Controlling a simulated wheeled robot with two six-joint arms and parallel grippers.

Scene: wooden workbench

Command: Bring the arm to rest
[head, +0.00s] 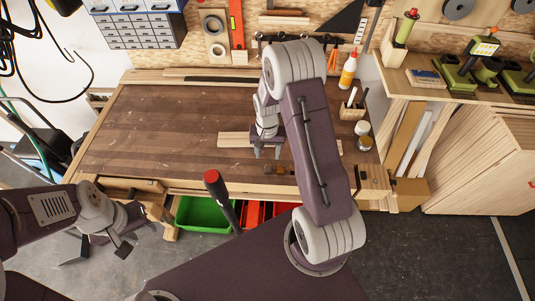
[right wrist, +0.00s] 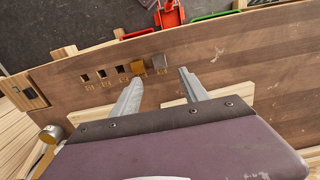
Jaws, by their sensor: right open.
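My right arm reaches over the wooden workbench (head: 165,130) in the head view. My right gripper (head: 267,153) points down just above a pale wooden board (head: 232,140) near the bench's front part. In the right wrist view its two grey fingers (right wrist: 158,84) are apart with nothing between them, and the pale board shows behind them. My left gripper (head: 98,251) hangs at the lower left, off the bench and over the floor. Its fingers are spread apart and empty.
Square holes and small blocks (right wrist: 138,67) line the bench's front edge. Green (head: 205,214) and red bins stand below it. A glue bottle (head: 348,70), a pencil holder (head: 352,111) and jars stand at the bench's right. The left half of the top is clear.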

